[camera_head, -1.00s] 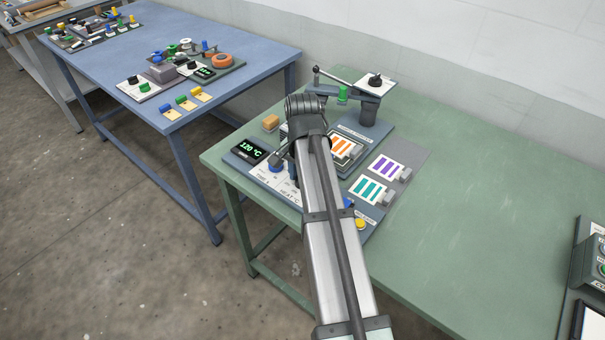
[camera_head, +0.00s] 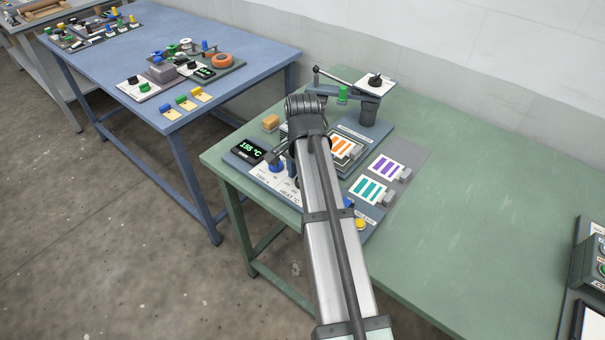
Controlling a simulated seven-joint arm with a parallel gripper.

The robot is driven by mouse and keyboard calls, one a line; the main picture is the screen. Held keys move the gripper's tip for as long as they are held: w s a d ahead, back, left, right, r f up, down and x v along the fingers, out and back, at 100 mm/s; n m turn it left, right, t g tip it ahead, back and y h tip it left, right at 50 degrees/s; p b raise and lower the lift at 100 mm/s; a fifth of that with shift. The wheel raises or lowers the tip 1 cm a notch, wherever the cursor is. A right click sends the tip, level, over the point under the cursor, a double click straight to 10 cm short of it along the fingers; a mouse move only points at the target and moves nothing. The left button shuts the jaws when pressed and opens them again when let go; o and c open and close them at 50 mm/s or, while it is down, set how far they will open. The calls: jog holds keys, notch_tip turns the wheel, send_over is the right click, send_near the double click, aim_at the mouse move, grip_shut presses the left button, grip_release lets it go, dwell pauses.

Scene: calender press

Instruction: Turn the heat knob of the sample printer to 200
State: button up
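The sample printer (camera_head: 258,172) stands on the green table with a dark display (camera_head: 250,149) at its left end. The display's small green digits seem to read 155 °C. A white panel with TIME and HEAT lettering lies in front of it. A blue knob (camera_head: 277,168) shows on this panel; the heat knob itself is hidden, apparently behind my arm. My gripper (camera_head: 280,158) is over the panel at the knobs, mostly covered by my own arm. I cannot see its fingertips or whether they grip a knob.
A swing-arm press (camera_head: 368,112) with a lever and green piece stands behind. Purple and teal striped samples (camera_head: 386,167) lie right of my arm, near a yellow button (camera_head: 360,223). An orange block (camera_head: 271,122) sits at the back left.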

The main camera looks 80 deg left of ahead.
jog(key=shift+o, duration=0.9)
jog(key=shift+r, duration=0.15)
notch_tip(320, 180, up, 14)
jog(key=shift+f, duration=0.2)
